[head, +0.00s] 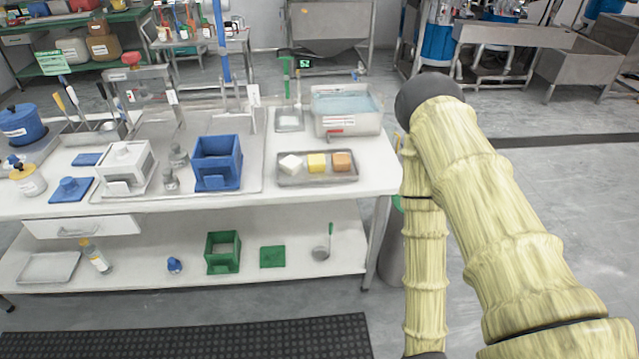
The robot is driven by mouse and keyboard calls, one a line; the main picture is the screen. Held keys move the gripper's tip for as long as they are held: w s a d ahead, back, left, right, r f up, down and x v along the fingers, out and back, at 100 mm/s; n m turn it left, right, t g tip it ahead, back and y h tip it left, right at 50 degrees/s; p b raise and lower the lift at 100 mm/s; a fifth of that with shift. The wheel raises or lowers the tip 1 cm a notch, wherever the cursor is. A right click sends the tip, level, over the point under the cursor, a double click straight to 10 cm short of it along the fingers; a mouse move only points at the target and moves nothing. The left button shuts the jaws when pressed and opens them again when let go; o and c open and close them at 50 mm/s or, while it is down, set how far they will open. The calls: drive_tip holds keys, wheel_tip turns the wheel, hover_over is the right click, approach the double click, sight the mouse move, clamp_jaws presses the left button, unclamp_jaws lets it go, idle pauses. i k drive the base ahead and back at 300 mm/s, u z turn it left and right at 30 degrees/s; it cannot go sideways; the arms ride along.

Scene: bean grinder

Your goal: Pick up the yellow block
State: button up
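The yellow block (317,163) sits in a shallow grey metal tray (318,181) near the right end of the white table. It stands between a white block (291,164) on its left and an orange-brown block (342,161) on its right. All three blocks are uncovered and in plain view. My arm, in a bamboo-like cover, rises at the right of the picture, right of the table. My gripper cannot be made out in the head view.
The white table (371,165) has a lower shelf with a green box (223,252). A black mat (190,341) lies on the floor in front. Open floor lies to the right.

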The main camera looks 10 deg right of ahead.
sight(317, 162)
drive_tip(key=z, duration=0.05)
drive_tip(key=k, duration=0.55)
drive_tip(key=u, duration=0.7)
drive_tip(key=i, duration=1.25)
drive_tip(key=z, duration=0.55)
